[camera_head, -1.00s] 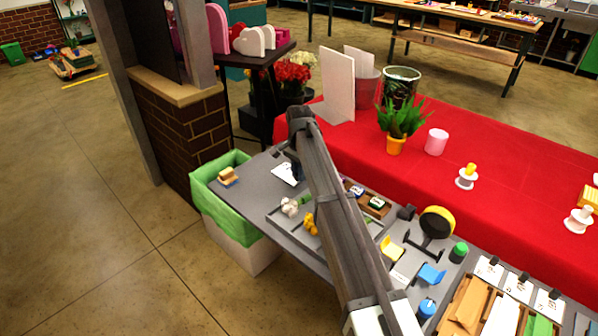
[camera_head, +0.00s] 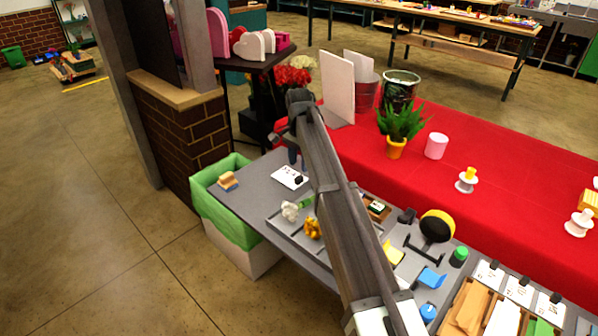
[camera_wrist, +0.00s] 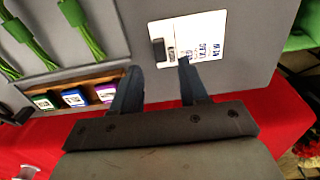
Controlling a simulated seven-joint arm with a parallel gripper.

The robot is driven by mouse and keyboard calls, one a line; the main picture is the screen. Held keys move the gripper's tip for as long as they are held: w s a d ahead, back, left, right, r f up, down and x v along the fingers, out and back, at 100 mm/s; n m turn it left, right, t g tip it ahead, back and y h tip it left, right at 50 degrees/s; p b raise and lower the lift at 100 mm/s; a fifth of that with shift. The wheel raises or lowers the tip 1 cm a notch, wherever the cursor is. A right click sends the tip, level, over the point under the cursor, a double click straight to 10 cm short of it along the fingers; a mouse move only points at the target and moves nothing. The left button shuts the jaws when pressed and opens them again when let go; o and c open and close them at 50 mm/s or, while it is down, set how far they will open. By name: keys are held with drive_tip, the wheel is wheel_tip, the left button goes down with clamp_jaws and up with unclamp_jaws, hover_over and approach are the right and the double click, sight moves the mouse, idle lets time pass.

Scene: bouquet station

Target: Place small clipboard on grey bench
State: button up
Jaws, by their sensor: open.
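The small clipboard (camera_head: 288,179) is a white printed sheet with a dark clip, lying flat on the far left part of the grey bench (camera_head: 258,190). In the wrist view the clipboard (camera_wrist: 207,30) lies just beyond my right finger, which overlaps its near edge in the picture. My gripper (camera_wrist: 158,68) is open, with nothing between its fingers, over the grey surface. In the head view my gripper (camera_head: 297,158) is partly hidden by my arm, at the clipboard's back right side.
A green-lined bin (camera_head: 222,212) stands at the bench's left end. A tray with white and yellow flowers (camera_head: 312,229) lies in front of the clipboard. A wooden holder with small coloured packets (camera_wrist: 73,97) and the red-covered table (camera_head: 480,150) are near.

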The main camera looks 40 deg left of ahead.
drive_tip(key=shift+r, duration=3)
